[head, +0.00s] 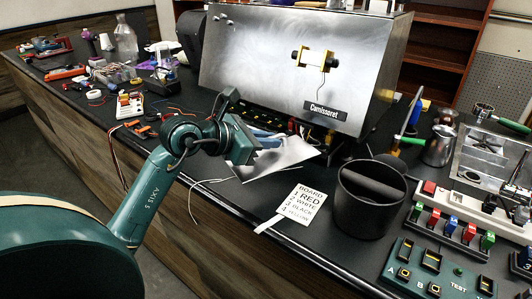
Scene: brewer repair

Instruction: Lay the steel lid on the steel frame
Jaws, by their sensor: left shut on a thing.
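My left gripper (256,146) is at the counter in front of the large brewer and is shut on a thin, shiny pale sheet (284,157). The sheet looks like the steel lid; it lies tilted low over the counter, its left part hidden by the gripper. The brewer has a large brushed steel body (260,70) with a "Camissoret" label. Which part is the steel frame I cannot tell for certain. A flat steel piece with openings (488,155) lies at the far right. My right gripper is not in view.
A green test board (437,270) and a switch block (450,222) are at the right front. Tools and cables clutter the counter's left.

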